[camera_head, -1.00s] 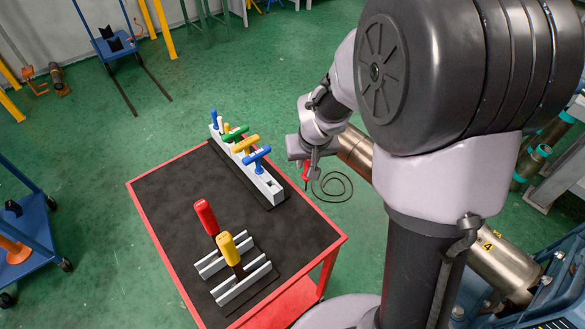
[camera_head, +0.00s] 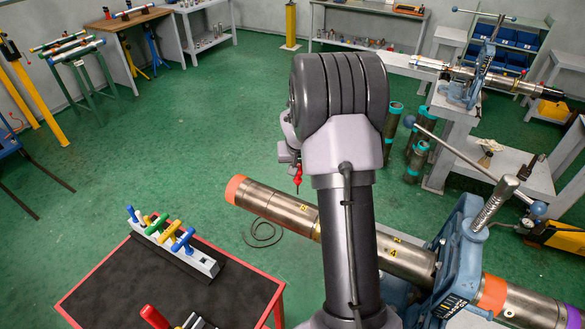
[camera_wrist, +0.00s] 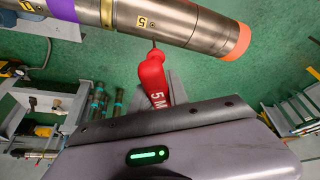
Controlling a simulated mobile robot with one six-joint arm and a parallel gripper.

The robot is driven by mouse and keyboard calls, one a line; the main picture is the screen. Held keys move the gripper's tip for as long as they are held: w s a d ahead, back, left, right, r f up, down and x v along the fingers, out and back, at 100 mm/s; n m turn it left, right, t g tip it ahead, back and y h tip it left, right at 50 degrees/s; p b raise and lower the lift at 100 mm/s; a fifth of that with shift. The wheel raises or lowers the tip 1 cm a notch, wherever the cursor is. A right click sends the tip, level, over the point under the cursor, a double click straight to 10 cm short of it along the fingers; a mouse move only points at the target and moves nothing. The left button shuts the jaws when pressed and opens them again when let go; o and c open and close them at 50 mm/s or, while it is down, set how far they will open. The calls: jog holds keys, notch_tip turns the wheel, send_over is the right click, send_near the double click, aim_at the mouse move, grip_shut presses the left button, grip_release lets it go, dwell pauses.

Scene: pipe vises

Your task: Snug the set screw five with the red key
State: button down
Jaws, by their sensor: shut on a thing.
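My gripper (camera_wrist: 162,98) is shut on the red key, whose handle (camera_wrist: 153,80) bears a printed "5 M" in the wrist view. The key's thin dark shaft points toward the steel pipe (camera_wrist: 190,24). A yellow tag "5" (camera_wrist: 141,22) sits on that pipe, just above the shaft tip. I cannot tell whether the tip touches the pipe, and no set screw can be made out. In the head view the red key (camera_head: 298,176) hangs below my gripper (camera_head: 294,161), near the pipe (camera_head: 280,207), partly hidden by my arm.
A blue vise (camera_head: 462,254) grips the pipe at right. A red-edged table (camera_head: 245,287) at lower left holds a rack (camera_head: 203,262) of coloured T-handles and another red handle (camera_head: 154,317). Green floor (camera_head: 190,140) lies open behind the table.

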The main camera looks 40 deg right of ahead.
aim_at(298, 181)
jog(key=shift+f+b, duration=0.15)
jog(key=shift+b, duration=0.2)
jog(key=shift+f+b, duration=0.25)
jog(key=shift+b, duration=0.25)
notch_tip(298, 181, down, 4)
jog(key=b, duration=0.3)
jog(key=shift+r, duration=0.1)
jog(key=shift+b, duration=0.35)
jog(key=shift+f+b, duration=0.4)
jog(key=shift+f, duration=0.2)
jog(key=shift+s+f+b, duration=0.1)
jog(key=shift+f+b, duration=0.1)
jog(key=shift+b, duration=0.45)
dwell(0.5)
jog(key=shift+f, duration=0.1)
